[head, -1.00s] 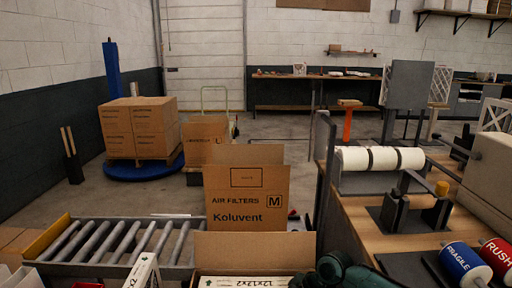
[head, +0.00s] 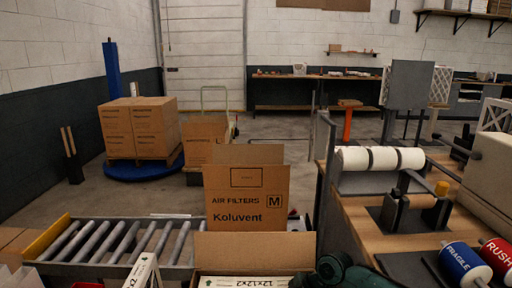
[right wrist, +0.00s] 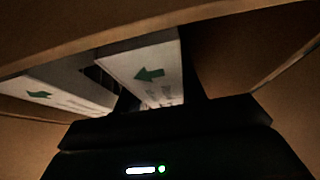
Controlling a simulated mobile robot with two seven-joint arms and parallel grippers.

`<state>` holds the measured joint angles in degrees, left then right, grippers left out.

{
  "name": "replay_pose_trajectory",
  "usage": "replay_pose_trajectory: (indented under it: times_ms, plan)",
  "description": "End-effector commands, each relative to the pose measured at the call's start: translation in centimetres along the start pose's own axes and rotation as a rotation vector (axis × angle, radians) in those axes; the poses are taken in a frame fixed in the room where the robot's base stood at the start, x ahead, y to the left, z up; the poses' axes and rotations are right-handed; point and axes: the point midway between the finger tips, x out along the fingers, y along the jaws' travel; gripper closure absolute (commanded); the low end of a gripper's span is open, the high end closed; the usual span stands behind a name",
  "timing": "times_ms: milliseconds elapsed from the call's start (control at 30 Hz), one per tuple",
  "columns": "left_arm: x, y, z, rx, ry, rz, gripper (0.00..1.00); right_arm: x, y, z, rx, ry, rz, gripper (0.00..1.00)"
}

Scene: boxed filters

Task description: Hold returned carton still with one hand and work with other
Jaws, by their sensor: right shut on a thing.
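The open carton (head: 242,245) marked Koluvent, AIR FILTERS and M stands at the bottom middle of the head view, its flaps up. A white-edged filter (head: 225,283) marked 12x12x2 shows inside it. My right arm reaches in at the carton's right side, and its fingers are hidden there. In the right wrist view my right gripper (right wrist: 162,105) is inside the carton, its dark fingers on either side of a white filter (right wrist: 150,65) with a green arrow. Another white filter (right wrist: 65,85) lies to the left. My left gripper is not in view.
A roller conveyor (head: 120,240) runs left of the carton, with another white filter edge (head: 142,270) before it. A wooden bench (head: 360,215) with rolls (head: 383,159) and label spools (head: 465,263) stands right.

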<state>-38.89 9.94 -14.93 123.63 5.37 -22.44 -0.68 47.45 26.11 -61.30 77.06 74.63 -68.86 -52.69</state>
Motion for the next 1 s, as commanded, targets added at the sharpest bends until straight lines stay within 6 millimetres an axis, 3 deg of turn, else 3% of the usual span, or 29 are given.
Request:
replay_pose_trajectory:
  times_ms: [67,100,400,700,867,1000]
  plan:
    - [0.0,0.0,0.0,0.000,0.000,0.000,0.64,0.0,0.0,0.0,0.000,0.001,0.001,0.76]
    - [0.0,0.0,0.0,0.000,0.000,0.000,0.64,0.0,0.0,0.0,0.000,0.001,0.001,0.58]
    - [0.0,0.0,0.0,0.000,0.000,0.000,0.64,0.0,0.0,0.0,0.000,0.000,0.001,0.34]
    - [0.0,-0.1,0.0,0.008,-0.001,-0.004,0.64,0.0,0.0,0.0,0.000,-0.001,0.000,0.34]
    - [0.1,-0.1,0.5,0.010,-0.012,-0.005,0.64,-2.3,0.1,0.1,0.001,-0.001,0.003,0.34]
    - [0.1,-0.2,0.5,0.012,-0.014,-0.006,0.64,-5.5,0.1,0.1,-0.001,-0.001,0.005,0.34]
